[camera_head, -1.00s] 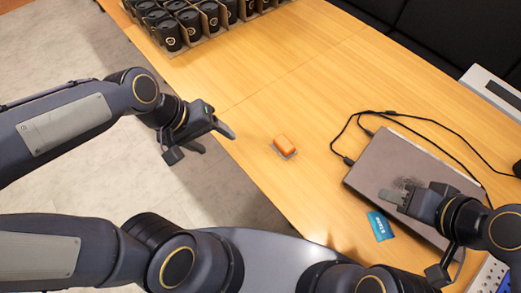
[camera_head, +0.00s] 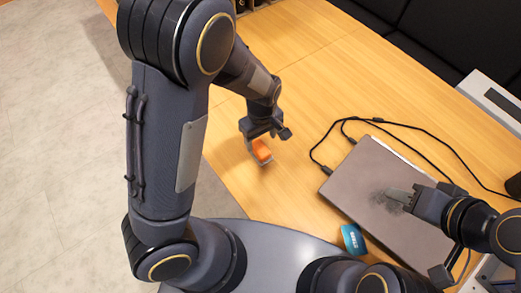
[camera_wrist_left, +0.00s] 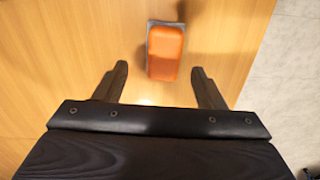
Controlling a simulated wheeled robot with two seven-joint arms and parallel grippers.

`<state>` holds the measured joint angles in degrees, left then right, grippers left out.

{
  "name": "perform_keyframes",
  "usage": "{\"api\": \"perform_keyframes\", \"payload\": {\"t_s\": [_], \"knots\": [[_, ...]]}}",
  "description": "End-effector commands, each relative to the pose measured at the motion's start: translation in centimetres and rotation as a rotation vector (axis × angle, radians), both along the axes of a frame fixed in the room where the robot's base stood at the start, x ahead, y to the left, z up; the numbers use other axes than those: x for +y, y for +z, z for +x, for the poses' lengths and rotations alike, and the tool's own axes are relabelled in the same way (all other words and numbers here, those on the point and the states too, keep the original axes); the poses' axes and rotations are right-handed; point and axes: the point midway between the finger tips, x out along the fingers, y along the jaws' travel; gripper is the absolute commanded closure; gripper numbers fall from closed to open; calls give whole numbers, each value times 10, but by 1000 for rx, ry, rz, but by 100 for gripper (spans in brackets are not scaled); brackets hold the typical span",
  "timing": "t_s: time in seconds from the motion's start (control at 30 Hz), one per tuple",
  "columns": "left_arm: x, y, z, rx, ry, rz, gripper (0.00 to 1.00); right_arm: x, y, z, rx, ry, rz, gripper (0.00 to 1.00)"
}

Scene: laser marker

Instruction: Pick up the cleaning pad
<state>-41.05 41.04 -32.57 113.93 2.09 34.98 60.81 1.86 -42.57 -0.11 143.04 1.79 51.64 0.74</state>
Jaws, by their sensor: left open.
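The cleaning pad (camera_head: 262,151) is an orange block on a thin grey base, lying on the wooden table. It also shows in the left wrist view (camera_wrist_left: 165,52), top centre. My left gripper (camera_head: 267,137) is at the pad in the head view, partly covering it. In the left wrist view its two fingers (camera_wrist_left: 159,72) are apart, one on each side of the pad's near end, with gaps to the pad. Whether the fingers are level with the pad is not clear. My right gripper (camera_head: 397,197) is over the grey laptop-like panel; its opening is unclear.
The grey panel (camera_head: 362,172) with a dark smudge lies at the right, with black cables (camera_head: 335,132) behind it. A blue card (camera_head: 353,239) lies at its near edge. Table (camera_head: 300,195) between pad and panel is bare. The table's left edge is close to the pad.

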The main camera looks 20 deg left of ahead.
Motion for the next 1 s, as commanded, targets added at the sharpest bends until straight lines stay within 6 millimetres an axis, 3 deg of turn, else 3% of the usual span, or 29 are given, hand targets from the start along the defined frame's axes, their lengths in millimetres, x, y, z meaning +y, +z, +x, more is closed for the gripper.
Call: {"api": "perform_keyframes", "payload": {"t_s": [0.3,0.63,0.93,1.0], "knots": [[1,-45,-6,4,1,1,36,0,-1,0,0,0,0,64],[0,-50,-6,1,0,-1,38,0,-1,0,0,0,0,64],[1,-50,-6,1,0,-1,77,0,-1,0,0,0,0,64],[1,-50,-6,1,0,-1,78,0,-1,0,0,0,0,64]]}}
